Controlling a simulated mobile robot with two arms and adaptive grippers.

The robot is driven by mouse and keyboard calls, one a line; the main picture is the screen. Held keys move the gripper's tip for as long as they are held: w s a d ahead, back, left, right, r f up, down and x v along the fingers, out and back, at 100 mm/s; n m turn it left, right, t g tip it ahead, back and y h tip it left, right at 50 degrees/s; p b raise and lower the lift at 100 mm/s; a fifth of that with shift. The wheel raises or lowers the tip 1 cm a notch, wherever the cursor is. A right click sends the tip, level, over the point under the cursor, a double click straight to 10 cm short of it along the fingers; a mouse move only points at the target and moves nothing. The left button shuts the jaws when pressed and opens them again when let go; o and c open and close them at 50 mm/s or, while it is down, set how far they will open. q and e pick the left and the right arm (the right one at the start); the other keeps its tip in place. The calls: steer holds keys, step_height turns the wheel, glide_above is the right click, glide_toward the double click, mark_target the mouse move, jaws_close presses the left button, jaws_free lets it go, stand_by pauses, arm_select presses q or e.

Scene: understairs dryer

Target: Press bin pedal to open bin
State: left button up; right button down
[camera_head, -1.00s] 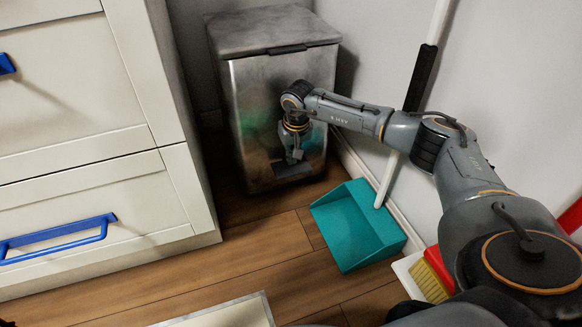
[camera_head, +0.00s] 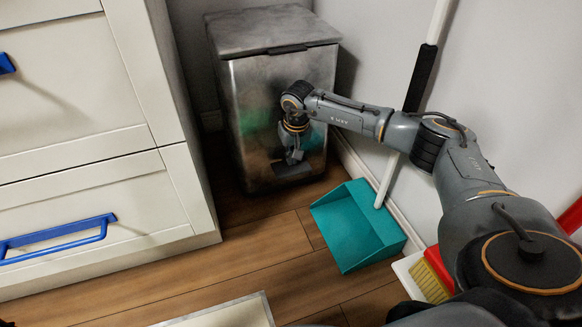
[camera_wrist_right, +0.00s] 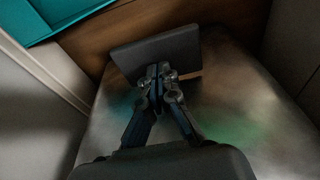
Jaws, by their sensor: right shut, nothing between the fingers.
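The bin (camera_head: 255,110) is a grey metal box standing on the floor at the top middle of the head view. Its lid (camera_head: 265,28) lies flat and shut. The dark pedal (camera_head: 291,169) sticks out low on the bin's front; in the right wrist view it is a dark flat plate (camera_wrist_right: 155,50). My right gripper (camera_head: 295,158) points down in front of the bin, shut and empty. Its fingertips (camera_wrist_right: 159,76) are at the pedal and seem to touch it, though a small gap cannot be ruled out. My left gripper is out of view.
A teal dustpan (camera_head: 355,225) lies right of the bin, its long handle leaning on the wall. A white drawer cabinet (camera_head: 90,160) with blue handles stands to the left. A brush with yellow bristles (camera_head: 430,280) is at lower right. The wooden floor between is clear.

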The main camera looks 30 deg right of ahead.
steer(key=shift+s+f+b, duration=0.15)
steer(key=shift+f+b, duration=0.85)
steer(key=shift+f, duration=1.15)
steer(key=shift+s+b+x, duration=0.25)
steer(key=shift+b+x, duration=0.15)
steer(key=shift+x, duration=0.8)
steer(key=w+d+r+p+v, duration=0.1)
steer(key=w+p+v, duration=0.2)
steer(key=p+v, duration=1)
glide_above(292, 168)
steer(key=shift+w+d+r+b, duration=0.1)
steer(key=shift+r+b, duration=0.1)
steer(key=shift+b, duration=0.25)
